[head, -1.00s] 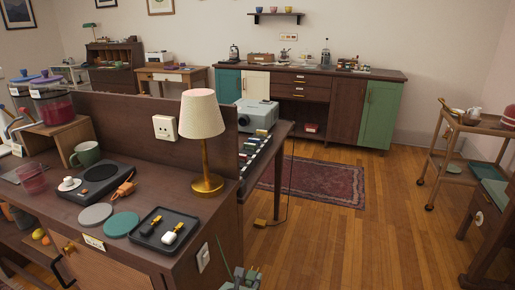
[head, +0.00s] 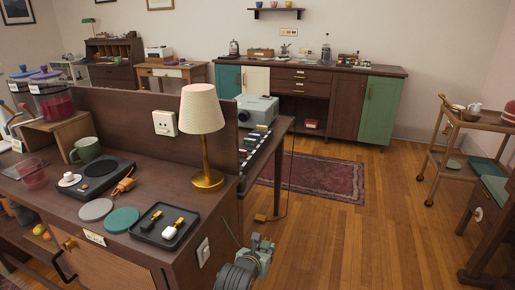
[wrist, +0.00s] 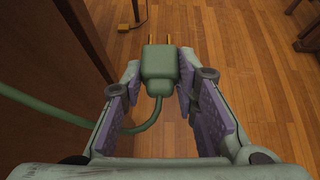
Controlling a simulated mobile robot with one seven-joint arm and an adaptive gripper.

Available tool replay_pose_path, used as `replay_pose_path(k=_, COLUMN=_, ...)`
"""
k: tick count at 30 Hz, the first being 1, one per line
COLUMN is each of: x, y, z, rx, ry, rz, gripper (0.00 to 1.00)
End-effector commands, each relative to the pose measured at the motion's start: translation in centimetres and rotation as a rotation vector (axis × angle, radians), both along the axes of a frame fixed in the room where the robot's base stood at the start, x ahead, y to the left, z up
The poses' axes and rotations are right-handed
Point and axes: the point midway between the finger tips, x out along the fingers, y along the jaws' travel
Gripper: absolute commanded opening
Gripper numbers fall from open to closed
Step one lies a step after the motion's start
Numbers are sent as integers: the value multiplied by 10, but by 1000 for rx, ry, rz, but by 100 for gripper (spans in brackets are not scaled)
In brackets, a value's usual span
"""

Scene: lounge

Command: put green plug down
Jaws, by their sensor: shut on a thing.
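The green plug (wrist: 158,66) sits between the purple-padded fingers of my gripper (wrist: 158,84) in the wrist view, its two brass prongs pointing away from me. My gripper is shut on its body. A green cable (wrist: 60,115) runs from the plug off to the left. In the head view my gripper (head: 262,246) is beside the right end of the dark wooden counter (head: 150,188), over the floor. The green cable (head: 230,233) shows there, rising to the left of it.
A black tray (head: 143,234) with a black plug and a white plug lies near the counter's right end. A lamp (head: 203,120) stands behind it. A wall socket (head: 164,122) is on the upright panel; another plate (head: 203,252) is on the counter's side.

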Motion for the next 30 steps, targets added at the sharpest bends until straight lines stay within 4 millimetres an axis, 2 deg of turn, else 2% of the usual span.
replay_pose_path(k=3, x=10, y=-7, z=19, rx=0, ry=-1, rz=-7, gripper=0)
replay_pose_path(k=17, x=31, y=-10, z=67, rx=2, ry=-1, rz=14, gripper=0)
replay_pose_path(k=26, x=26, y=-7, z=55, rx=-5, ry=3, rz=34, gripper=0)
replay_pose_path(k=30, x=21, y=-6, z=43, rx=-6, ry=4, rz=38, gripper=0)
